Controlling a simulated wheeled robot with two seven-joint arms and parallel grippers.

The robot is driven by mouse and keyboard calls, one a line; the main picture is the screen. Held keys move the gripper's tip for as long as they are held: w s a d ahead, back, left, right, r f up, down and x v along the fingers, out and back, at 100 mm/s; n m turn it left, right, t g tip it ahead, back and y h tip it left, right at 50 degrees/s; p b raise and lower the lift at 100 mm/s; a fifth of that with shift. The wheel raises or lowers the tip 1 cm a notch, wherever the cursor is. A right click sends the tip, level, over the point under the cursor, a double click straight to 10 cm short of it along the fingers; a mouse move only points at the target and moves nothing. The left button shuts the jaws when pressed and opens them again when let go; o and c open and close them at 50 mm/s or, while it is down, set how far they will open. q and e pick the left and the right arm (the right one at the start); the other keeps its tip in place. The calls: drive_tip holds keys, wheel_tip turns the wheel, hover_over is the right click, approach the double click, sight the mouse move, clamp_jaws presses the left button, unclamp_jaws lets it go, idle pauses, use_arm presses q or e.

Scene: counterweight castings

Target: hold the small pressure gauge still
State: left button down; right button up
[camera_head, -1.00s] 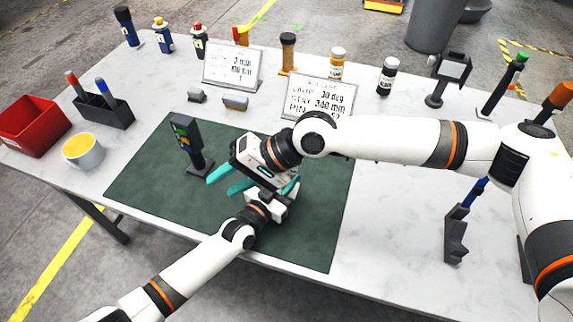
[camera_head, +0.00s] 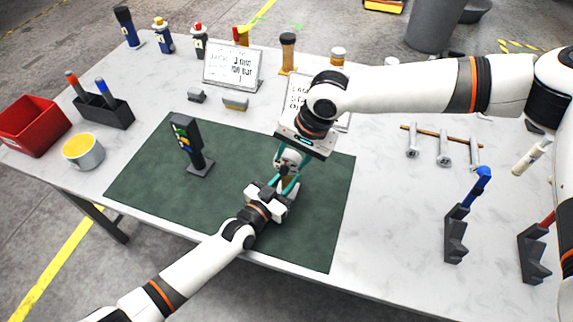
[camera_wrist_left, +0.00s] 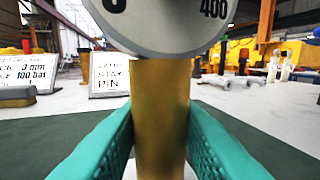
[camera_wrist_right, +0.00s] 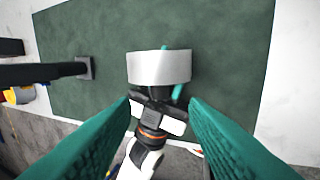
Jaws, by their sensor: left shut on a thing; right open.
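The small pressure gauge has a pale round dial (camera_wrist_left: 175,22) and a brass stem (camera_wrist_left: 160,110). My left gripper (camera_wrist_left: 162,125) is shut on the stem from both sides, and the gauge stands upright above the green mat (camera_head: 230,225). In the head view the gauge (camera_head: 290,160) is partly hidden by the grippers. My right gripper (camera_wrist_right: 160,100) is open and empty, pointing down above the gauge. In the right wrist view the gauge shows as a pale cylinder (camera_wrist_right: 158,67) beyond the fingertips, with a gap apparent between them.
A dark stand (camera_head: 198,163) with a display is on the mat, left of the grippers. A sign (camera_head: 232,68) and bottles stand behind; another sign is partly hidden by my right arm. A cup (camera_head: 84,158) and red bin (camera_head: 30,128) are at left. Blue-topped stand (camera_head: 457,230) is at right.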

sight(284, 170)
drive_tip(key=shift+x, duration=2.35)
clamp_jaws()
